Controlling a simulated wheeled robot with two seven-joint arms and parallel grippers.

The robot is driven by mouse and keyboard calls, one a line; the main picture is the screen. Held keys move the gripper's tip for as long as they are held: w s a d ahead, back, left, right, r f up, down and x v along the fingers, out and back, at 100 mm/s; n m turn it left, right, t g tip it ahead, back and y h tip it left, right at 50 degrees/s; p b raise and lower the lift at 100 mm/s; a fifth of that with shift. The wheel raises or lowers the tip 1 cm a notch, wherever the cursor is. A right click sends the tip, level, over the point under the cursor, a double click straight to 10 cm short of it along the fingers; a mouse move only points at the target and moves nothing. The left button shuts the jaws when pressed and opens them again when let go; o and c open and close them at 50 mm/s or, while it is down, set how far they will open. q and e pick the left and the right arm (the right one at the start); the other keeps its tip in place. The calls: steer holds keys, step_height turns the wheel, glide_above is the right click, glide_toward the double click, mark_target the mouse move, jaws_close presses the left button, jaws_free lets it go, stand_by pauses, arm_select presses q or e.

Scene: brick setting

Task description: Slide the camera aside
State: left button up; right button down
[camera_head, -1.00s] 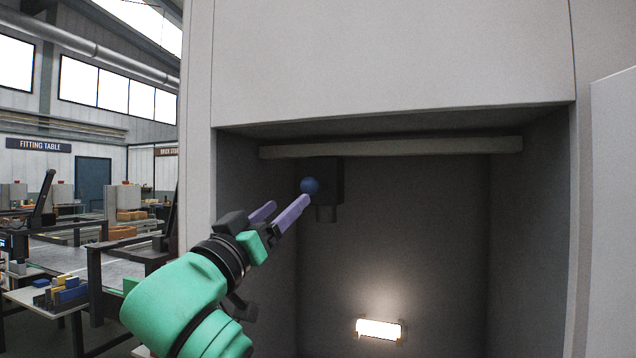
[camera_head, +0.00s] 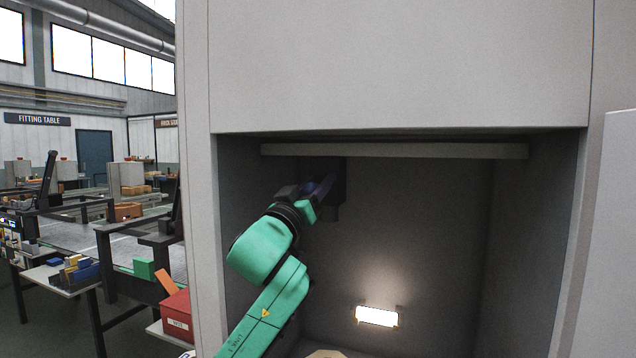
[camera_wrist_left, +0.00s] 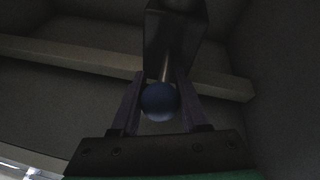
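The camera (camera_head: 334,205) is a dark box under the pale rail, at the upper left of the recess. It also shows in the left wrist view (camera_wrist_left: 176,38), with a thin stem running to a round blue knob (camera_wrist_left: 159,103). My left gripper (camera_wrist_left: 160,88) is at the knob, with one purple finger on each side of it. Whether both fingers press on the knob is not clear. In the head view my left gripper (camera_head: 320,188) reaches into the recess and partly covers the knob and the camera. My right gripper is not in view.
The pale rail (camera_head: 420,151) runs across the top of the recess, with open room to the right of the camera. A lit lamp (camera_head: 377,316) is low on the back wall. The recess's side walls (camera_head: 533,230) bound the space. A red box (camera_head: 178,315) stands outside, left.

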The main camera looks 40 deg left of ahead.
arm_select(q)
jaws_close()
stand_by(1.1)
